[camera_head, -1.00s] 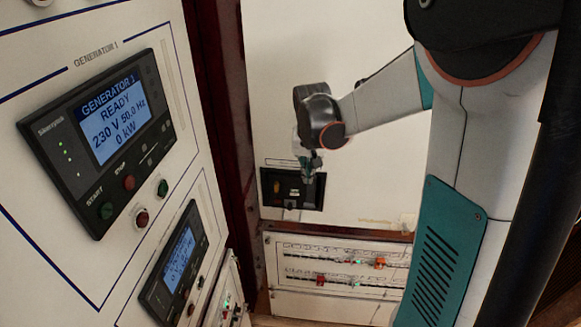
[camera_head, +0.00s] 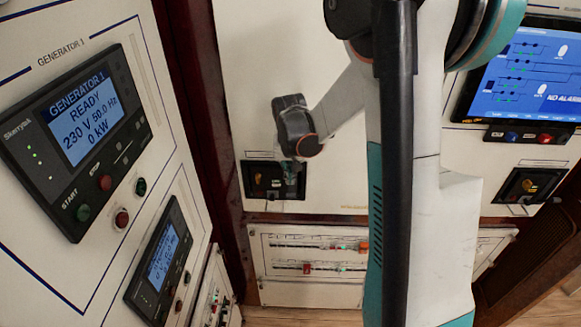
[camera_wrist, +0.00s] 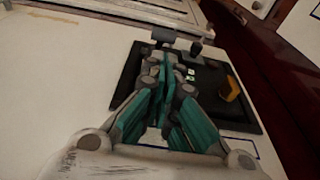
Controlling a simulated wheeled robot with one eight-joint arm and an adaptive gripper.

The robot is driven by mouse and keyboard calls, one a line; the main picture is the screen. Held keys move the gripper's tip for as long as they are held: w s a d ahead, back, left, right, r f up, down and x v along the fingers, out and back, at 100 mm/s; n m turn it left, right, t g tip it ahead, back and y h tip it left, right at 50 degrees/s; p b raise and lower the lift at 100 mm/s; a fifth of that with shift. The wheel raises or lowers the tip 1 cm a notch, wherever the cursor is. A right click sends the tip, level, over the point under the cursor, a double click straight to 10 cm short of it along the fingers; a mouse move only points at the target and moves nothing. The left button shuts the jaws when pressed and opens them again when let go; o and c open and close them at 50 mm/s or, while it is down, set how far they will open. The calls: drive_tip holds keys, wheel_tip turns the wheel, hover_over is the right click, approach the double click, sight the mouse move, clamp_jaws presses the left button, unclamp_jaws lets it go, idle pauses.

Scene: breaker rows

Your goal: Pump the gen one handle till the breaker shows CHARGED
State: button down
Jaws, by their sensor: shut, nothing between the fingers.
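The black breaker panel (camera_head: 256,190) is set in the pale wall beside the Generator 1 cabinet, and my gripper (camera_head: 291,182) is at its right part. In the wrist view the shut teal fingers (camera_wrist: 168,62) are empty and lie over the breaker face (camera_wrist: 127,88). A grey handle-like bar (camera_wrist: 164,35) shows just beyond the fingertips; I cannot tell whether they touch it. A yellow knob (camera_wrist: 230,88) and small pale-green indicator windows (camera_wrist: 190,74) show to the right of the fingers. The windows' wording is too small to read.
The Generator 1 controller (camera_head: 85,135) reads READY, 230 V, 50.0 Hz, 0 kW. A second controller (camera_head: 160,258) sits below it. Rows of small breakers (camera_head: 318,258) are under the panel. A similar black breaker (camera_head: 530,185) and a blue screen (camera_head: 525,75) stand at right.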

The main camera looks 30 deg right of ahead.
sight(290, 194)
drive_tip(key=shift+w+d+f, duration=0.1)
drive_tip(key=shift+w+f, duration=0.05)
drive_tip(key=shift+f, duration=0.75)
drive_tip(key=shift+w+d+f, duration=0.1)
drive_tip(key=shift+w+f, duration=0.05)
drive_tip(key=shift+f, duration=0.75)
drive_tip(key=shift+s, duration=0.1)
drive_tip(key=shift+s+a+f+t+b, duration=0.2)
drive_tip(key=shift+s+t+b, duration=0.1)
drive_tip(key=shift+b, duration=0.3)
drive_tip(key=shift+s+a+t+h+b, duration=0.1)
drive_tip(key=shift+a+t+h+b, duration=0.05)
drive_tip(key=shift+t+h+b, duration=0.2)
drive_tip(key=shift+s+a+f+t+h+b, duration=0.25)
drive_tip(key=shift+s+t+h+b, duration=0.15)
drive_tip(key=shift+b, duration=0.2)
drive_tip(key=s+a+f+t+h+b, duration=0.1)
drive_tip(key=b, duration=0.2)
drive_tip(key=s+f+t+h+b, duration=0.1)
drive_tip(key=t+b, duration=0.1)
drive_tip(key=b, duration=0.1)
drive_tip(key=shift+s+a+f, duration=0.25)
drive_tip(key=shift+s+a, duration=0.05)
drive_tip(key=shift+a, duration=0.05)
drive_tip(key=shift+s+a+f+b, duration=0.1)
drive_tip(key=shift+s+f+b, duration=0.1)
drive_tip(key=shift+b, duration=0.25)
